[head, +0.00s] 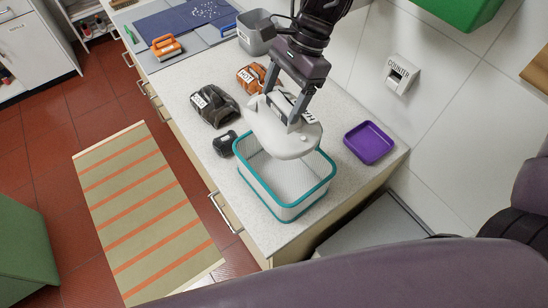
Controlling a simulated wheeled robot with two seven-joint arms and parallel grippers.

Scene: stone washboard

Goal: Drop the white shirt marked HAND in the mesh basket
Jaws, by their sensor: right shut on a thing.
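The white shirt (280,132) is a bundled white shape in the head view. My right gripper (299,122) comes down from the top and is shut on it. The shirt hangs over the far part of the mesh basket (284,213), which has a teal rim and pale mesh walls. The shirt hides part of the basket's far rim; I cannot tell whether it touches it. A label on the shirt is partly hidden by a finger and I cannot read it. The visible inside of the basket looks empty. My left gripper is not in view.
Beside the basket lie a dark labelled bundle (213,106), a small dark item (224,143) and an orange-brown labelled bundle (251,78). A purple tray (369,143) lies to the right. A grey bin (258,36) and an orange-handled brush (165,46) are farther back.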

